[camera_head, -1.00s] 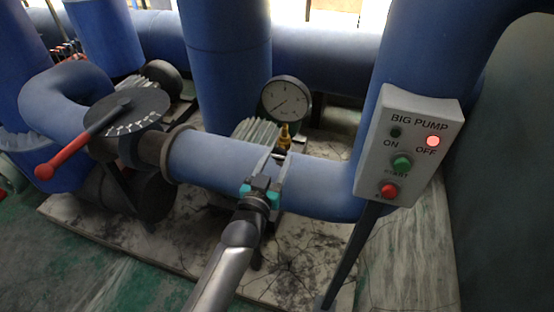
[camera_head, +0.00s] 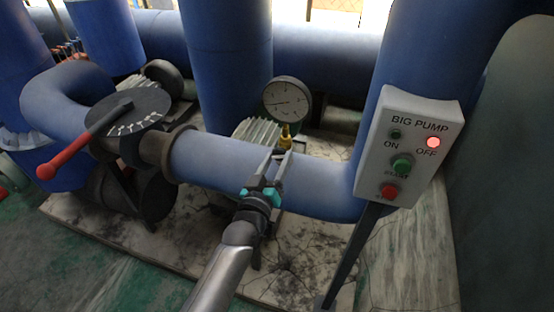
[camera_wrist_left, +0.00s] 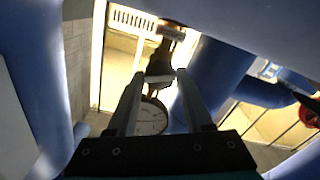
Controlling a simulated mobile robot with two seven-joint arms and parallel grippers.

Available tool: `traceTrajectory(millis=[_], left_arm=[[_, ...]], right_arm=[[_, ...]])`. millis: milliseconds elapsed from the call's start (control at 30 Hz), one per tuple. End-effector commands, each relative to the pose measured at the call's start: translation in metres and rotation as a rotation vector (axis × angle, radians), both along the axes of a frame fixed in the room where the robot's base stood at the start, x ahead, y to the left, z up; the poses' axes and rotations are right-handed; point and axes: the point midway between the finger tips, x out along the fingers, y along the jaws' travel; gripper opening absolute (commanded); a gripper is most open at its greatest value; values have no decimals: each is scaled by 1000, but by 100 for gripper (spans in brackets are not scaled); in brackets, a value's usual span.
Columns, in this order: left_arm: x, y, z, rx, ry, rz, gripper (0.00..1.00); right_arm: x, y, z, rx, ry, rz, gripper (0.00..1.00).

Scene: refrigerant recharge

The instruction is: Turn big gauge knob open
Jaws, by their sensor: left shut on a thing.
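The round white-faced gauge (camera_head: 287,100) stands on a brass fitting (camera_head: 286,134) above the blue horizontal pipe. Its needle points to the left. My left gripper (camera_head: 280,154) reaches up from below, with its fingertips at the base of the brass fitting. It is shut on the gauge knob, which is mostly hidden by the fingers in the head view. In the left wrist view the gauge face (camera_wrist_left: 152,117) shows between the two fingers, and a dark fitting (camera_wrist_left: 160,66) lies just past the tips. My right gripper is in neither view.
A grey box labelled BIG PUMP (camera_head: 410,145) stands at the right, with its OFF lamp lit red. A red-handled lever (camera_head: 75,150) on a dark dial plate (camera_head: 130,110) is at the left. Blue pipes crowd the back and sides.

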Motion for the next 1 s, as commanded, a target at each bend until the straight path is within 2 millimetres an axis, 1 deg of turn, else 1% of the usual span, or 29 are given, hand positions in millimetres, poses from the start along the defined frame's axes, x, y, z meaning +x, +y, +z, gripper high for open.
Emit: traceTrajectory(millis=[200,267,500,600,867,933,1000], left_arm=[[0,0,0,-1,0,0,0],[0,0,0,-27,9,0,0],[0,1,0,-322,105,0,0],[0,0,0,-371,120,0,0],[0,0,0,-383,126,0,0],[0,0,-1,-445,146,0,0],[0,0,-1,-546,178,-1,0]], right_arm=[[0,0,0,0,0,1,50],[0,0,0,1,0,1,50],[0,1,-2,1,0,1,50],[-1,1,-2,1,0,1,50],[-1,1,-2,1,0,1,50],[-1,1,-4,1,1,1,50],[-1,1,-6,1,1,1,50]])
